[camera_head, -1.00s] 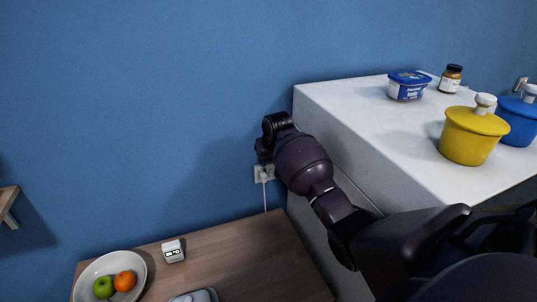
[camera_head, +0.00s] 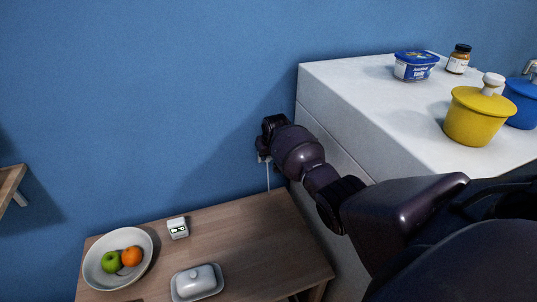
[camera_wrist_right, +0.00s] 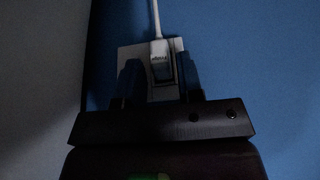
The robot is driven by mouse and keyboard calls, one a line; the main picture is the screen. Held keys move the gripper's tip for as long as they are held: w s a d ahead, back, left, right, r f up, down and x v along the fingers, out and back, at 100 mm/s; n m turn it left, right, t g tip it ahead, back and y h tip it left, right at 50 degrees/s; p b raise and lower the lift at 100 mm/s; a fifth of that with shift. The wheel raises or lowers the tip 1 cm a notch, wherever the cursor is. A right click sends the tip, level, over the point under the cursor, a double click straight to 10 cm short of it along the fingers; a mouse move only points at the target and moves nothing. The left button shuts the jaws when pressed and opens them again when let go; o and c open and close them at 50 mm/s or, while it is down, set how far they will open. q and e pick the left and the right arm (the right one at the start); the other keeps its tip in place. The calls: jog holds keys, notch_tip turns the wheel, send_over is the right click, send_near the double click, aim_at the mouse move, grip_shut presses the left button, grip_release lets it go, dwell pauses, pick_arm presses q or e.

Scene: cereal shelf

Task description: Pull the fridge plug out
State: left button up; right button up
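The fridge plug (camera_wrist_right: 160,62) is a pale plug with a white cord running from it. In the right wrist view it sits at the pale wall socket (camera_wrist_right: 140,58). My right gripper (camera_wrist_right: 159,80) is open, with one finger on each side of the plug and a visible gap between them. In the head view my right gripper (camera_head: 264,150) is at the blue wall, covering most of the socket. The white cord (camera_head: 268,180) shows below it. Whether the fingers touch the plug is too dark to tell. My left gripper is not in view.
The white fridge (camera_head: 345,95) stands right of the socket, carrying a blue-lidded tub (camera_head: 415,67), a jar (camera_head: 458,60), a yellow pot (camera_head: 477,118) and a blue pot (camera_head: 522,103). The wooden table (camera_head: 235,235) below holds a fruit bowl (camera_head: 100,272), small clock (camera_head: 177,228) and butter dish (camera_head: 197,283).

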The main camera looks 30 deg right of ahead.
jog(key=shift+w+f, duration=0.1)
jog(key=shift+f, duration=0.15)
grip_shut()
dwell(0.3)
jog(key=shift+s+a+f, duration=0.1)
jog(key=shift+s, duration=0.35)
jog(key=shift+s, duration=0.35)
jog(key=shift+s+a, duration=0.3)
jog(key=shift+s, duration=0.65)
jog(key=shift+s+a, duration=0.3)
jog(key=shift+s, duration=0.65)
